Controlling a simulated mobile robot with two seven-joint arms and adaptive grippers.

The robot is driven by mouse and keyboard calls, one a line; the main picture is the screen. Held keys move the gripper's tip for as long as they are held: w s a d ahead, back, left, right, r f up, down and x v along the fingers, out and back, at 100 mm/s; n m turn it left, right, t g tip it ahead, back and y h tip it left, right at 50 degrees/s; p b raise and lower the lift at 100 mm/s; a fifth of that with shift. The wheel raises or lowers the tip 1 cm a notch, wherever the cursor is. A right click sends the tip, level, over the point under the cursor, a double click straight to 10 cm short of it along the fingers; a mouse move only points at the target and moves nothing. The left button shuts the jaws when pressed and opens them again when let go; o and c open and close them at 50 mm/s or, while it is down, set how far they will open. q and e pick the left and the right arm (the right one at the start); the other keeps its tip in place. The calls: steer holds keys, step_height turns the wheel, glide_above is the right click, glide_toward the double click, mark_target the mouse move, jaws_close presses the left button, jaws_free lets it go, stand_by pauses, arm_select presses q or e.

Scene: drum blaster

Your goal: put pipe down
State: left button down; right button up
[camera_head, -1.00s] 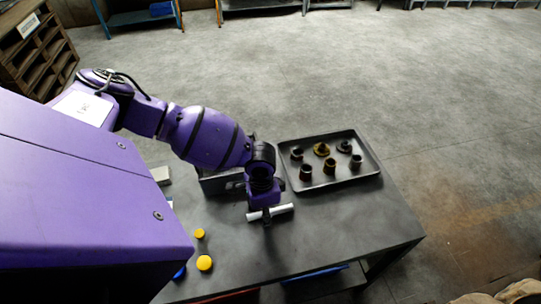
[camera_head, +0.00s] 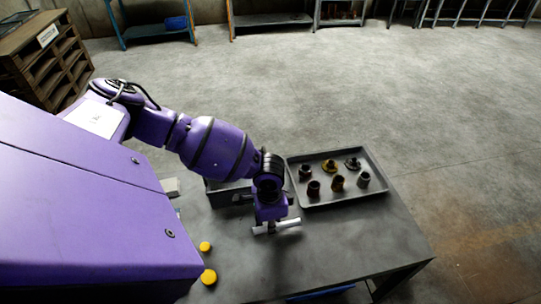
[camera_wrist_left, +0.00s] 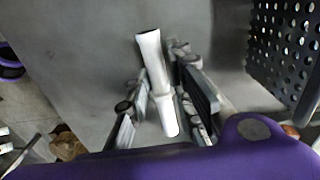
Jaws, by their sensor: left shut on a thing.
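A short white pipe (camera_head: 288,223) is held crosswise over the dark table (camera_head: 345,245), in front of and left of the tray. My left gripper (camera_head: 270,227) points down and is shut on it. In the left wrist view, the white pipe (camera_wrist_left: 152,58) lies between the two fingers of my left gripper (camera_wrist_left: 163,100), with its wider end beyond them. I cannot tell whether the pipe touches the table surface. My right gripper is not in view.
A grey tray (camera_head: 352,199) with several dark and brass pipe fittings stands right of the gripper. A perforated dark bin (camera_wrist_left: 285,50) is at the right of the wrist view. Two yellow caps (camera_head: 208,277) sit at the table's left. The table's front right is clear.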

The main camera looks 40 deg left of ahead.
arm_select(q)
steer(key=s+d+r+p, duration=0.1)
steer(key=s+d+r, duration=0.7)
steer(key=d+r, duration=0.3)
steer(key=shift+s+r, duration=0.3)
steer(key=shift+r, duration=0.15)
